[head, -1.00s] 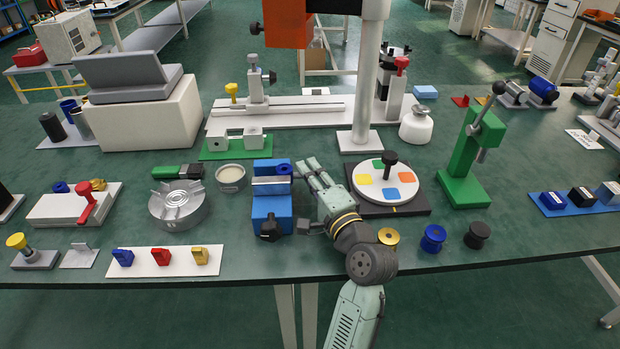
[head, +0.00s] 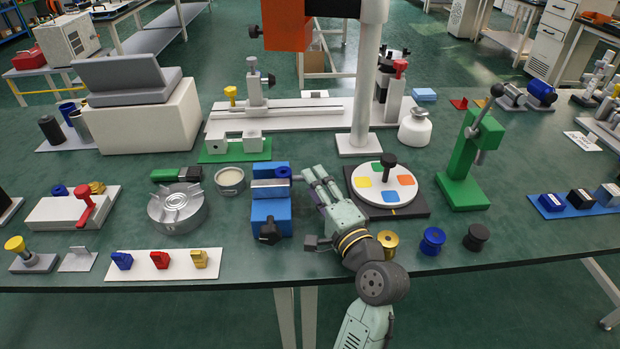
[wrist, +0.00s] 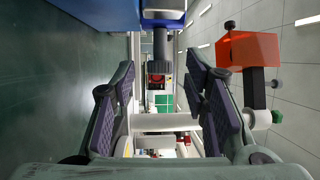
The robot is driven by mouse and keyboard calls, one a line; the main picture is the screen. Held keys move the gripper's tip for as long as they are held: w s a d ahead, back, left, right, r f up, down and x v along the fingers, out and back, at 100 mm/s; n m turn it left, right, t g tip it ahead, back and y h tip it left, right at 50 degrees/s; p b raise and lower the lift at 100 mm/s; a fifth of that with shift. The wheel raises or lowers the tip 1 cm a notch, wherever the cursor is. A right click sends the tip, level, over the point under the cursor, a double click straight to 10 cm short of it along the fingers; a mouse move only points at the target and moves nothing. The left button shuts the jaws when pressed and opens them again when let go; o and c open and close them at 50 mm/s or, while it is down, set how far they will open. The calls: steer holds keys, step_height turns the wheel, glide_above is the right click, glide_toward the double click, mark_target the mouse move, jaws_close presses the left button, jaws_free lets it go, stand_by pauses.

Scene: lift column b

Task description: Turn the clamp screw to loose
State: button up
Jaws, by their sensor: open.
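A blue clamp block (head: 271,212) stands on the bench left of my gripper. Which of these is the clamp screw I cannot tell for sure. My gripper (head: 319,174) is open and empty, just right of the block and apart from it.
An orange carriage (head: 287,24) with a black side knob (head: 255,30) sits on a white column (head: 365,90) behind. A white turntable (head: 385,184) stands close right of my gripper. Several spools, including a gold one (head: 388,242), are near the front edge.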

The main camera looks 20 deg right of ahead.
steer(key=s, duration=0.5)
steer(key=s+d, duration=0.1)
steer(key=s, duration=0.2)
steer(key=shift+s+f, duration=0.3)
steer(key=shift+s, duration=0.05)
